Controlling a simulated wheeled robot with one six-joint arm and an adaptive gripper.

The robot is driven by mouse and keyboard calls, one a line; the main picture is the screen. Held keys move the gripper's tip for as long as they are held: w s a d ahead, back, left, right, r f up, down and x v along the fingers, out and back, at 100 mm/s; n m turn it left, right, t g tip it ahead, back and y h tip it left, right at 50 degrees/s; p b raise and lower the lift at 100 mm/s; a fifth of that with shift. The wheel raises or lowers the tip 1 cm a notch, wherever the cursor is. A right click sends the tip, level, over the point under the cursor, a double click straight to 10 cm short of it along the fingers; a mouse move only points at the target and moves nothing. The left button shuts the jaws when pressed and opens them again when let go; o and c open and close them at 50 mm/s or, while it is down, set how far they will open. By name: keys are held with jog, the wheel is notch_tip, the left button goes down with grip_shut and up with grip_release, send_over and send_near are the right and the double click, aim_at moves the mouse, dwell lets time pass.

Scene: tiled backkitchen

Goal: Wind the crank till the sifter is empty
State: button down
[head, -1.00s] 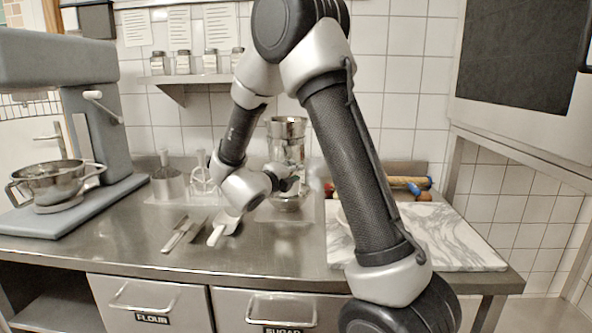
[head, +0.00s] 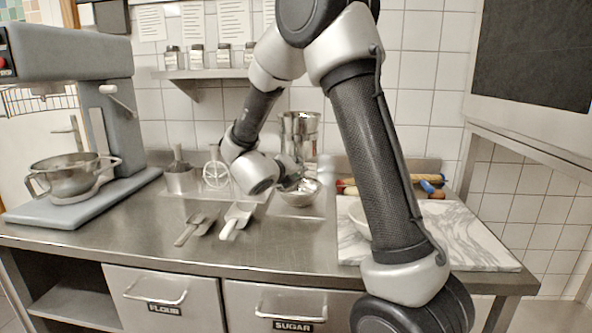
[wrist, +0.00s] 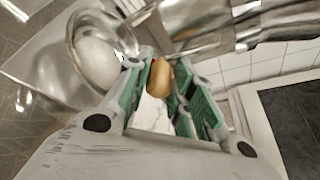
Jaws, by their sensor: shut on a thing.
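The steel sifter (head: 300,126) stands upright at the back of the counter, partly hidden by my arm; its shiny body also shows at the top of the wrist view (wrist: 190,25). A steel bowl (head: 300,199) sits below it and holds a white heap (wrist: 97,62). My gripper (head: 292,182) is beside the sifter, just above the bowl's rim. In the wrist view its green-lined fingers are closed around the crank's wooden knob (wrist: 160,78). The crank arm and what is inside the sifter cannot be seen.
Scoops (head: 238,220) lie on the counter in front. A stand mixer (head: 70,150) is at the left. A marble board (head: 470,238) with rolling pins (head: 415,179) behind it is at the right. A jar shelf (head: 205,73) hangs above.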

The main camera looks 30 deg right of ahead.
jog(key=shift+w+r, duration=0.2)
jog(key=shift+r, duration=0.05)
jog(key=c, duration=1.4)
grip_release()
jog(key=shift+o, duration=0.4)
jog(key=shift+f, duration=0.1)
jog(key=shift+s, duration=0.1)
jog(key=v, duration=1.2)
jog(key=shift+f, duration=0.1)
